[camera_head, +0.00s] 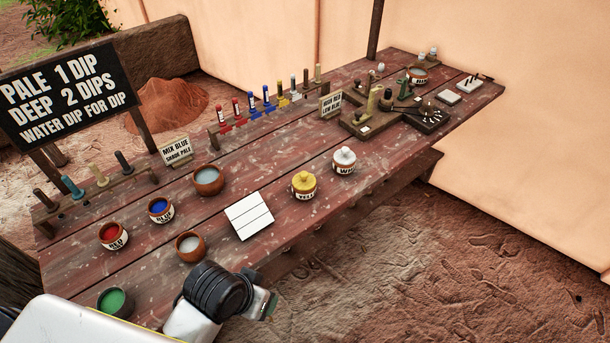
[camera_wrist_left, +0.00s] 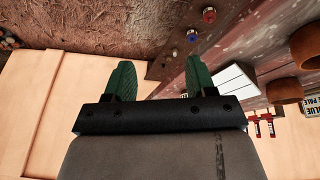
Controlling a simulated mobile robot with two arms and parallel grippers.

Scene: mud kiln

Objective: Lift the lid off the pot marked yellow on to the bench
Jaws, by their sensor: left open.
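The yellow-marked pot (camera_head: 304,191) stands upright near the front edge of the bench (camera_head: 285,212), its label partly readable. Its yellow lid (camera_head: 304,181), with a small knob, sits on top. My left gripper (camera_head: 268,304) is low at the bench's front edge, below and left of the pot in the head view, and well apart from it. In the left wrist view the gripper's green fingers (camera_wrist_left: 159,80) are spread with nothing between them. I cannot make out the yellow pot in that view. My right gripper is not in view.
A white-lidded pot (camera_head: 344,160) stands just right of the yellow one. A white tile (camera_head: 249,216) lies to its left, with terracotta bowls (camera_head: 208,181) and open red (camera_head: 113,236) and blue (camera_head: 160,210) paint pots beyond. Bare bench lies around the yellow pot's front and right.

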